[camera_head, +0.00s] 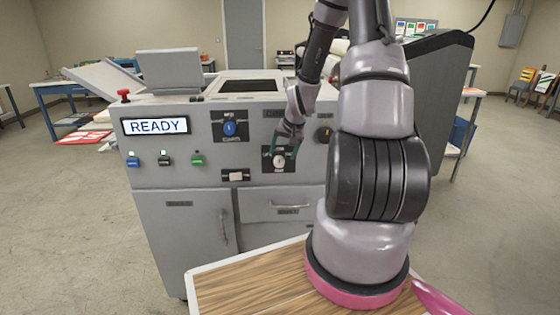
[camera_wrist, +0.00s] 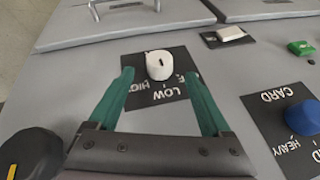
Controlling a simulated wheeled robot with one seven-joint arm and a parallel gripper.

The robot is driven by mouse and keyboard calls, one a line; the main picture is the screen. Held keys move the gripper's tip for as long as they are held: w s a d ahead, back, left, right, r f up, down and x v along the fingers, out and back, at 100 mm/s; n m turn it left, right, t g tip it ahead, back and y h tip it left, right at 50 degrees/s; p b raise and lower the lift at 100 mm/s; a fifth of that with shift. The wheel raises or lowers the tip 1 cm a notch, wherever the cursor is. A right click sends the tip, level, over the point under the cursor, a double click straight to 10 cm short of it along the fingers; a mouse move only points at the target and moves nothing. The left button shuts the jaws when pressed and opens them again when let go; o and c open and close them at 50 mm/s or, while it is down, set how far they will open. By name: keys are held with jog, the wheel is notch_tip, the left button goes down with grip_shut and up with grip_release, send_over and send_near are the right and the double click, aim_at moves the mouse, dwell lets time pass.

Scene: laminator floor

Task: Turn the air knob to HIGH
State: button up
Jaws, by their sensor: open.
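The white knob with LOW and HIGH labels (camera_wrist: 159,66) sits on a black plate on the machine's front panel. I take it for the air knob; no AIR label is readable. A short dark mark shows on its face, but I cannot tell which label it points to. The knob also shows in the head view (camera_head: 279,162). My gripper (camera_wrist: 159,74) is open. Its green fingers stand on either side of the knob with gaps visible between; contact is not seen. In the head view my gripper (camera_head: 283,152) is at the knob, partly covering its plate.
A blue knob (camera_wrist: 302,117) marked CARD and HEAVY and a black knob with a yellow mark (camera_wrist: 28,152) flank the white knob. A small white switch (camera_head: 236,176) is nearby. The display (camera_head: 156,126) reads READY. Drawer and door handles lie below.

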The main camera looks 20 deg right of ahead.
aim_at(283, 160)
jog(key=shift+x, duration=2.65)
grip_shut()
jog(key=shift+d+y, duration=0.2)
jog(key=shift+y, duration=0.2)
jog(key=shift+s+y, duration=0.1)
jog(key=shift+y, duration=0.2)
jog(key=t+y, duration=0.1)
jog(key=m+y, duration=0.1)
jog(key=t+y, duration=0.1)
jog(key=y, duration=0.1)
jog(key=shift+d+f+m+t, duration=0.25)
jog(key=shift+d+m+t, duration=0.05)
jog(key=shift+m, duration=0.1)
jog(key=shift+s+d+f+m+t+y, duration=0.1)
jog(key=shift+m+t+y, duration=0.2)
jog(key=shift+t+y, duration=0.55)
jog(key=shift+s+f+m+t+y, duration=0.15)
jog(key=shift+m+t+y, duration=0.2)
jog(key=shift+y, duration=1)
